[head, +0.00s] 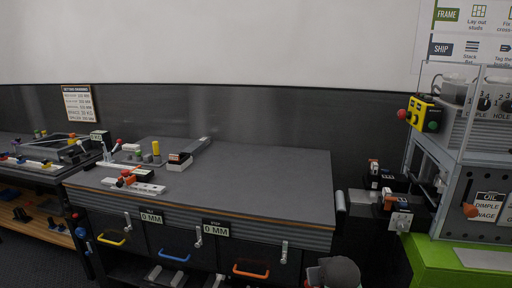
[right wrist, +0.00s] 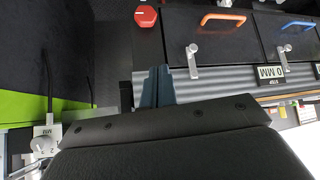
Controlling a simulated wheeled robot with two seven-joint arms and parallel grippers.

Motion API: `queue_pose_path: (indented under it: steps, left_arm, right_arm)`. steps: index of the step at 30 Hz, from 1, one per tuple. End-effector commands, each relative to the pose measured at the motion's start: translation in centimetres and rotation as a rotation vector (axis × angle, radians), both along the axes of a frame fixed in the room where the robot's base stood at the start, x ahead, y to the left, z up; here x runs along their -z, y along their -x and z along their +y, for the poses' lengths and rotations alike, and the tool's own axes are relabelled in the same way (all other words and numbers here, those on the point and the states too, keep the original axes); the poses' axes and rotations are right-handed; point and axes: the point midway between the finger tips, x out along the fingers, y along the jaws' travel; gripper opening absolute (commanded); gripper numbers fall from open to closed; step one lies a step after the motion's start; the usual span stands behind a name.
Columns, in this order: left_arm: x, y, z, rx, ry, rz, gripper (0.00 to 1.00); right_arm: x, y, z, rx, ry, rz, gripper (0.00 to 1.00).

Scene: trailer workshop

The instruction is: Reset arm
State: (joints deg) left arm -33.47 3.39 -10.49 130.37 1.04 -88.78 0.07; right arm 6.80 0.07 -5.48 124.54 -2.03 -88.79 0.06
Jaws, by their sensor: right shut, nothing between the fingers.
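My right gripper (right wrist: 157,86) shows in the right wrist view with its two blue-grey fingers together and nothing between them. It points toward the front of the workbench (head: 260,170), near the bench's striped edge and drawers. In the head view, a rounded grey part of my own body shows at the bottom, right of centre, in front of the bench's right end. My left gripper is not in view.
An orange drawer handle (right wrist: 222,19) and a metal latch (right wrist: 193,60) are near the right gripper. A green base (head: 455,262) carries the machine at right.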

Motion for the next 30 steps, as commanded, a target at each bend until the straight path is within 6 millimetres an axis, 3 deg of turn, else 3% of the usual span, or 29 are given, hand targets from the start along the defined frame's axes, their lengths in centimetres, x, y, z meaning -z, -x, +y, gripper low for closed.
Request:
queue_pose_path:
  steps: [12,30]
  left_arm:
    - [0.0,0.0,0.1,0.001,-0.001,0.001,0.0]
    - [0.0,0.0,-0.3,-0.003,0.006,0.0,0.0]
  right_arm:
    - [8.7,10.5,2.7,-0.08,-0.03,0.15,0.0]
    - [21.1,27.1,3.9,-0.12,-0.027,0.435,0.0]
